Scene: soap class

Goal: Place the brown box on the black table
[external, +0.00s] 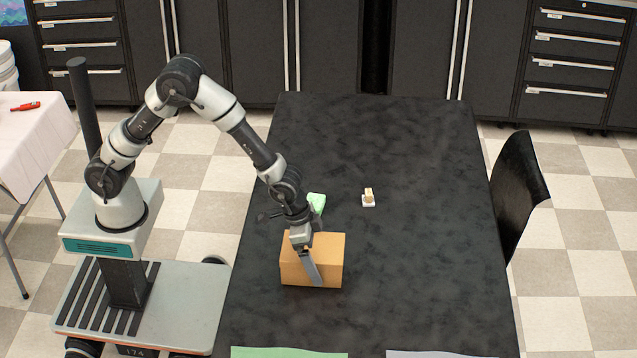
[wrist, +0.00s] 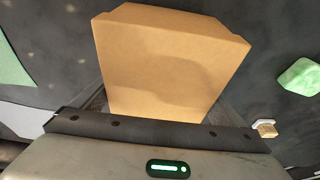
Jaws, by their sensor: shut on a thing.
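The brown box (external: 329,262) is at the left part of the black table (external: 410,270) in the external view. My gripper (external: 307,268) comes down on it from above, with one finger showing across its near face. In the wrist view the brown box (wrist: 170,60) fills the space between the fingers, and my gripper (wrist: 160,118) is shut on it. The box is on the table or just above it; I cannot tell which. Its underside is hidden.
A green block (external: 316,202) lies just behind the box. A small yellowish block on a white base (external: 368,197) stands farther right. A green sheet (external: 290,352) and a pale sheet (external: 430,354) lie at the near edge. The table's right side is clear; a black chair (external: 518,190) stands beside it.

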